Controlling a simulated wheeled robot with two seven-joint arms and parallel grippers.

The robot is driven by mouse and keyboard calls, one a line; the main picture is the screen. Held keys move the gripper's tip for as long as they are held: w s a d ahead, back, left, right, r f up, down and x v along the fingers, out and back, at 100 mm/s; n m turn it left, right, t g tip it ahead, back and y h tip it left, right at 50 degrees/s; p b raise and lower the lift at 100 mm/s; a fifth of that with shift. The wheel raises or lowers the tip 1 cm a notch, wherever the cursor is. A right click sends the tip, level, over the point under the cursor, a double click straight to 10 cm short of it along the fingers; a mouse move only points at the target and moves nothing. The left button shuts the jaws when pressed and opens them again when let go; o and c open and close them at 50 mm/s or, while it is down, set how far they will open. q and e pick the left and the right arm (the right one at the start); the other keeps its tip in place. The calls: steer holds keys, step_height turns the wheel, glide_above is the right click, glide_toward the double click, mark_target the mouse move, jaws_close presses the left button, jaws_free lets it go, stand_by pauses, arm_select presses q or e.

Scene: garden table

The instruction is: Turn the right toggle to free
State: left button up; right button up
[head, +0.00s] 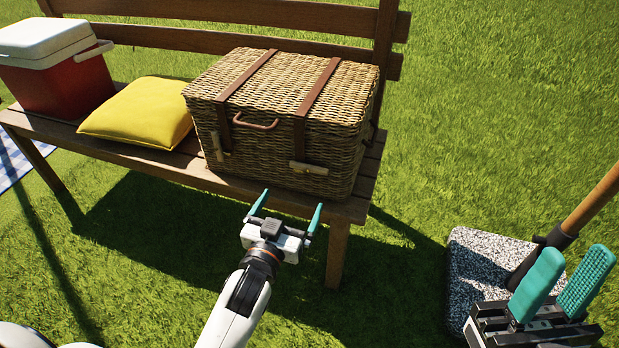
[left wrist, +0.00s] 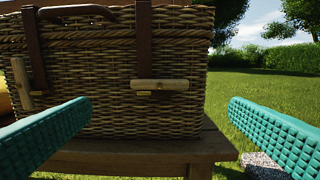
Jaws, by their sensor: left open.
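A wicker basket (head: 290,105) with two leather straps stands on a wooden bench. Its right toggle (head: 308,168), a pale wooden peg, lies crosswise at the foot of the right strap; in the left wrist view the right toggle (left wrist: 160,85) is about level. The left toggle (head: 217,146) stands nearly upright by the left strap and also shows in the left wrist view (left wrist: 20,83). My left gripper (head: 291,200) is open and empty in front of the basket, below and apart from the right toggle. My right gripper (head: 577,266) is open and empty at the lower right, far from the basket.
The bench (head: 175,165) also bears a yellow cushion (head: 140,110) and a red cooler (head: 50,70) to the left. A speckled stone base (head: 480,265) with a wooden pole (head: 592,200) stands on the right, close to my right gripper. Grass is free before the bench.

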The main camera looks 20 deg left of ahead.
mark_target(308, 170)
arm_select(q)
steer(key=w+b, duration=0.2)
steer(key=w, duration=0.8)
steer(key=shift+w+d, duration=0.1)
steer(key=shift+d, duration=0.05)
steer(key=c, duration=0.8)
